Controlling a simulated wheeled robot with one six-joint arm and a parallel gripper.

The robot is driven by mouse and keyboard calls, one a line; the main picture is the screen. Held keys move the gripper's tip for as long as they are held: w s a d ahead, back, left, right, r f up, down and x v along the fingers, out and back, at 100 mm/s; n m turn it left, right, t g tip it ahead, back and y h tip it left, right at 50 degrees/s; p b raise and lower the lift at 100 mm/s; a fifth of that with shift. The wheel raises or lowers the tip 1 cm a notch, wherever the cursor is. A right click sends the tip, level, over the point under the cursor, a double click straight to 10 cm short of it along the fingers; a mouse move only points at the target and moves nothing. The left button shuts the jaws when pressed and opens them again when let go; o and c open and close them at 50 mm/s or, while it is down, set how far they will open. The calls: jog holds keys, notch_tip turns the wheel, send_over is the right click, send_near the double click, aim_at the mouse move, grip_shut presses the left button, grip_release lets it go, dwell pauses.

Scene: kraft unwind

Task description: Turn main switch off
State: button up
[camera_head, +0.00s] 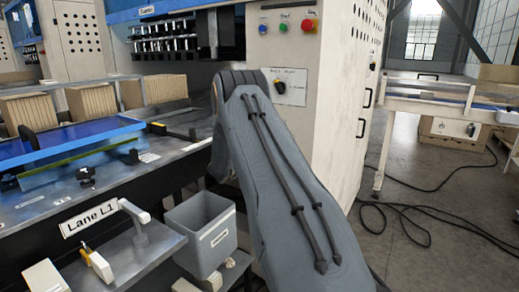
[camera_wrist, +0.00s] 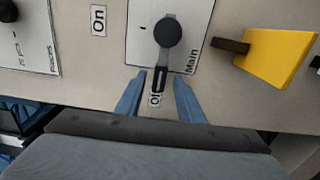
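The main switch (camera_wrist: 168,32) is a round black knob with a black lever on a pale plate, in the wrist view. The word "Main" (camera_wrist: 192,58) stands beside it. The lever points down in the picture at the "Off" label (camera_wrist: 155,99), partly covering it. The "On" label (camera_wrist: 98,20) is at upper left, away from the lever. My gripper (camera_wrist: 159,77) is open, its two blue fingers on either side of the lever's end with a gap on each side. Whether the fingers reach the lever's depth is unclear. In the head view, my arm hides the gripper.
A yellow part with a black stem (camera_wrist: 282,55) juts out right of the switch. A plate marked "pieces" (camera_wrist: 28,38) is at left. In the head view, a cabinet (camera_head: 325,110) carries a red button (camera_head: 308,26); a grey bin (camera_head: 205,235) stands beside my arm.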

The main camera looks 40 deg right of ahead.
jog(key=shift+a, duration=0.1)
jog(key=b+v, duration=0.1)
jog(key=v, duration=0.6)
jog(key=shift+a, duration=0.3)
jog(key=shift+s, duration=0.1)
